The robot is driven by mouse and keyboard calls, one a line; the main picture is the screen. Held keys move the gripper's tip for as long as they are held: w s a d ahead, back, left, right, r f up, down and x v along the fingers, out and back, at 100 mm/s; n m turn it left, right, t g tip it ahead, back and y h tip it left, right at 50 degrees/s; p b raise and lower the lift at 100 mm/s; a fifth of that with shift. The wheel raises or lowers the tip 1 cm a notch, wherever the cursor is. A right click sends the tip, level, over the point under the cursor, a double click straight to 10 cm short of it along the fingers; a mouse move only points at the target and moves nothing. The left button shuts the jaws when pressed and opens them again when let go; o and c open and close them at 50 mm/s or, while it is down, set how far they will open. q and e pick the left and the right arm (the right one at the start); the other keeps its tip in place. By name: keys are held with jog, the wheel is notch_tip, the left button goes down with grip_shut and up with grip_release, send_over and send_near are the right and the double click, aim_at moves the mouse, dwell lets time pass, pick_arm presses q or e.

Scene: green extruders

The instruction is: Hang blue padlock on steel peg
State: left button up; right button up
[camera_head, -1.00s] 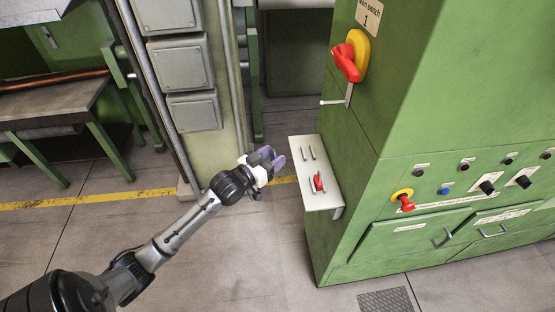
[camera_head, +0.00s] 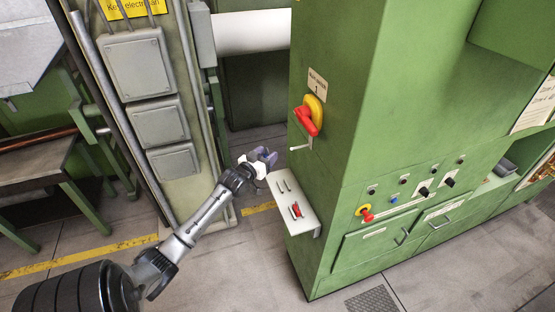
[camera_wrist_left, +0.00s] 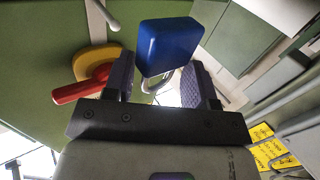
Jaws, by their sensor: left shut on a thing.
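The blue padlock (camera_wrist_left: 168,46) shows in the left wrist view as a blue block between the two finger pads of my left gripper (camera_wrist_left: 158,82). In the head view my left gripper (camera_head: 265,158) is held in the air, left of the green cabinet and above the small shelf. There the padlock cannot be told apart from the bluish fingers. The steel peg (camera_head: 299,148) sticks out to the left below the red and yellow main switch, to the right of and slightly above the gripper, apart from it. My right gripper is not in view.
The shelf (camera_head: 301,226) on the cabinet side holds small upright handles and a red padlock (camera_head: 297,210). The main switch (camera_head: 309,115) juts out above the peg; it also shows in the left wrist view (camera_wrist_left: 97,66). Grey boxes (camera_head: 157,122) line a column at left.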

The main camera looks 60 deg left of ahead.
aim_at(292, 149)
pick_arm(q)
jog(key=shift+w+d+f, duration=0.1)
jog(key=shift+w+d, duration=0.1)
jog(key=shift+w, duration=0.05)
jog(key=shift+w+d, duration=0.1)
jog(key=shift+w, duration=0.05)
jog(key=shift+w+d+f+b, duration=0.1)
jog(key=shift+w+d+b, duration=0.15)
jog(key=shift+w+b, duration=0.9)
jog(key=shift+w+d+f+b, duration=0.15)
jog(key=shift+w+b, duration=0.4)
jog(key=shift+w, duration=1.15)
jog(key=shift+w+d+b, duration=0.3)
jog(key=shift+w+b, duration=0.55)
jog(key=shift+w, duration=0.55)
jog(key=shift+w+f, duration=0.1)
jog(key=shift+w, duration=0.3)
jog(key=shift+w+d, duration=0.1)
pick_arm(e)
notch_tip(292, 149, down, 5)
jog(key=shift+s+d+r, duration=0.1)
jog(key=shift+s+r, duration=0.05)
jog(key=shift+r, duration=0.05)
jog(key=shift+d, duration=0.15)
